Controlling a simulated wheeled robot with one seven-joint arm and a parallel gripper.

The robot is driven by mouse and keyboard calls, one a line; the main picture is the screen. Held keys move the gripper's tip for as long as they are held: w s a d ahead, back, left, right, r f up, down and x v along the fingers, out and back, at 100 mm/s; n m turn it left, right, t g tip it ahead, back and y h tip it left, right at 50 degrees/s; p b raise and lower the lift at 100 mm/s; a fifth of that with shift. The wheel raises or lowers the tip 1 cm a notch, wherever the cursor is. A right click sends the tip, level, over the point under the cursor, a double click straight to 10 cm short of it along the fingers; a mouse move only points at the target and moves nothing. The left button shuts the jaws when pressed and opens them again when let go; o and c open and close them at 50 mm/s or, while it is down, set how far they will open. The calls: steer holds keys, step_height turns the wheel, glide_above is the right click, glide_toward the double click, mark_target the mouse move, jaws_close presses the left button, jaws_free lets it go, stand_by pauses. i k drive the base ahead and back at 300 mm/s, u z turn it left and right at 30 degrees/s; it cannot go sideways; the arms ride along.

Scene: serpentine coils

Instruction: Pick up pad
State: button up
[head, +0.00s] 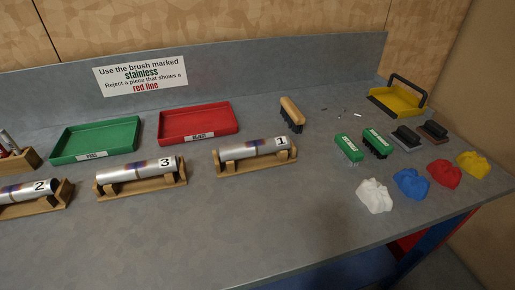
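Two flat blocks with dark tops, which look like pads, lie on the right part of the bench in the head view. One pad is grey (407,138), and the other is reddish brown (434,132) just to its right. I cannot tell which of them the task means. My gripper is not in view, and nothing is seen touching either pad.
Green brushes (348,149) lie left of the pads, and a wooden brush (291,114) lies farther left. White (374,196), blue (411,184), red and yellow cloths lie in front. A yellow dustpan (398,102) stands behind. Labelled tubes (137,170) rest on wooden cradles at left.

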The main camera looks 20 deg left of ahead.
mark_target(404, 137)
steer(key=k, duration=0.5)
steer(key=z, duration=1.4)
steer(key=i, duration=2.05)
steer(key=u, duration=1.95)
